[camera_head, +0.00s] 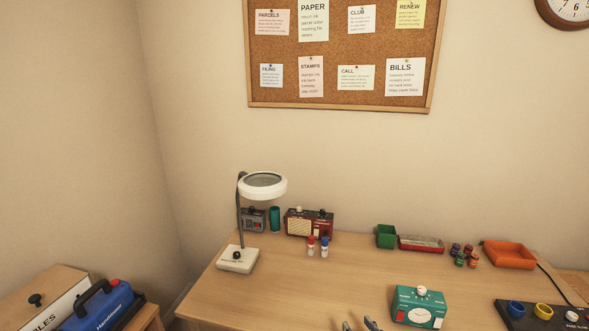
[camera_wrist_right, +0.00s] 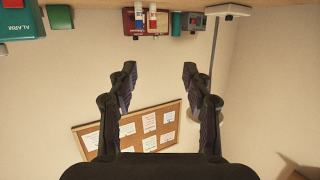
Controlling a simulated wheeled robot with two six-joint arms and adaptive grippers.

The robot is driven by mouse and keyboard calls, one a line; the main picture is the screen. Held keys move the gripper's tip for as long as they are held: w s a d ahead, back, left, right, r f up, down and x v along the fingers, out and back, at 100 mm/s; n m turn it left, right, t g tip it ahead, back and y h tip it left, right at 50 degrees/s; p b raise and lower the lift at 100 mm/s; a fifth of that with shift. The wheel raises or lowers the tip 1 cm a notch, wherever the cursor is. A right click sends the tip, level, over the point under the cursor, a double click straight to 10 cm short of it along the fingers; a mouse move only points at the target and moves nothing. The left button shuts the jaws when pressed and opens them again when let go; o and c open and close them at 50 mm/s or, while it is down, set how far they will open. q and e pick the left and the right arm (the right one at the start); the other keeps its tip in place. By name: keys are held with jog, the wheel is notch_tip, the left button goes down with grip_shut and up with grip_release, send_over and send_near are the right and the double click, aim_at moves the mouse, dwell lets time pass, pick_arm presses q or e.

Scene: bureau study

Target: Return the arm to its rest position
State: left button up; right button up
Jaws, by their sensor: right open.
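My right gripper (camera_head: 359,326) shows only as two fingertips at the bottom edge of the head view, over the front of the desk. It is open and empty, and in the right wrist view its two dark fingers (camera_wrist_right: 158,88) stand well apart with only wall and cork board between and beyond them. The wrist view is upside down, with the desk at its top. The rest of the right arm is hidden below the head view. My left gripper is not in view.
The teal alarm box (camera_head: 419,306) stands on the desk just right of my right fingertips. A magnifier lamp (camera_head: 238,258), a red radio (camera_head: 309,223) and two small bottles (camera_head: 317,247) stand further back. An orange tray (camera_head: 509,255) is at the right. Bare desk (camera_head: 290,290) lies left of the fingertips.

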jog(key=s+d+f+m+g+h, duration=0.15)
jog(key=s+g, duration=0.25)
jog(key=s, duration=0.4)
jog(key=s+d+f+g+h, duration=0.2)
jog(key=s+d+g, duration=0.15)
jog(key=s, duration=0.45)
jog(key=s+d+f+g+h, duration=0.1)
jog(key=s+g, duration=0.3)
jog(key=s, duration=0.3)
jog(key=s+d+f+g, duration=0.1)
jog(key=s+d+f, duration=0.1)
jog(key=f, duration=1.2)
jog(key=s+d+f, duration=0.1)
jog(key=s+f, duration=0.1)
jog(key=f, duration=1.2)
jog(key=s+f+g, duration=0.1)
jog(key=s+f, duration=1.2)
jog(key=s, duration=0.4)
jog(key=shift+s+d+f+m, duration=0.15)
jog(key=shift+d+f+m, duration=0.05)
jog(key=shift+d+m, duration=0.2)
